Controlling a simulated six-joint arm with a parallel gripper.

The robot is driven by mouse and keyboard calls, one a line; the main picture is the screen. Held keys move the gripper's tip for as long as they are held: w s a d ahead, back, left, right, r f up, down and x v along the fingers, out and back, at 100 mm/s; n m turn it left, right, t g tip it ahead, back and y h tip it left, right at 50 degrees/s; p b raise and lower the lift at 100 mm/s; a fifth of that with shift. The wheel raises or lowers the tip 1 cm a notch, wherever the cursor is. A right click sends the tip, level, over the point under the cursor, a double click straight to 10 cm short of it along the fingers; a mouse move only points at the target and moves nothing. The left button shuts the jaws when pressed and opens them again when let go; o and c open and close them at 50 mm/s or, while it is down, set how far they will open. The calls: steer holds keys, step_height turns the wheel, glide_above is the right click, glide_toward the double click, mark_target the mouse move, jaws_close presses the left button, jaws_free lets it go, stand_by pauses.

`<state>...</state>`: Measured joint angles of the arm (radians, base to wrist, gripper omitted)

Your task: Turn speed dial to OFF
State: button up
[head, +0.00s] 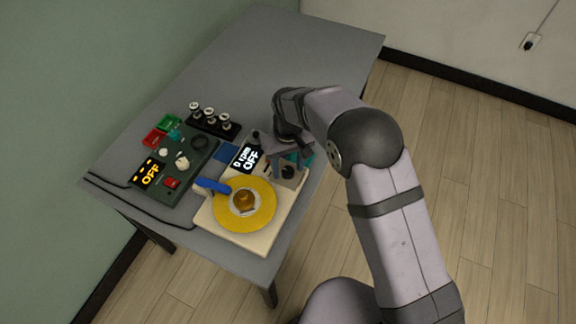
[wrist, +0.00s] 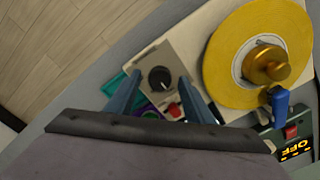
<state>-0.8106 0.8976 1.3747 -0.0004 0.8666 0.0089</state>
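The speed dial (wrist: 159,79) is a round black knob with a pale pointer mark on a beige control block (wrist: 180,62). It also shows in the head view (head: 288,172), just below my gripper (head: 289,159). In the wrist view my gripper (wrist: 161,84) is open, with one finger on each side of the dial and visible gaps to it. I cannot tell whether the fingertips are level with the knob. A black display (head: 247,158) beside the block reads "0 rpm OFF".
A yellow disc (head: 262,212) with a brass hub and a blue-handled piece (head: 212,185) lie on the cream base (head: 219,231). A red switch (wrist: 174,110) is near the dial. A dark green box (head: 195,160) showing orange "OFF" stands left. The grey table's (head: 270,60) far end is clear.

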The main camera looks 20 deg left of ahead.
mark_target(288, 170)
steer(key=shift+r+b, duration=0.9)
steer(key=shift+r, duration=2.75)
steer(key=w+d+r+m, duration=0.2)
steer(key=d+r+m, duration=0.1)
steer(key=d, duration=1.1)
steer(key=s+d+m+p, duration=0.1)
steer(key=s+d+m, duration=0.2)
steer(key=s+d, duration=0.4)
steer(key=s+d+m, duration=0.3)
steer(key=s+d, duration=0.5)
steer(key=d, duration=0.8)
steer(key=shift+p, duration=0.35)
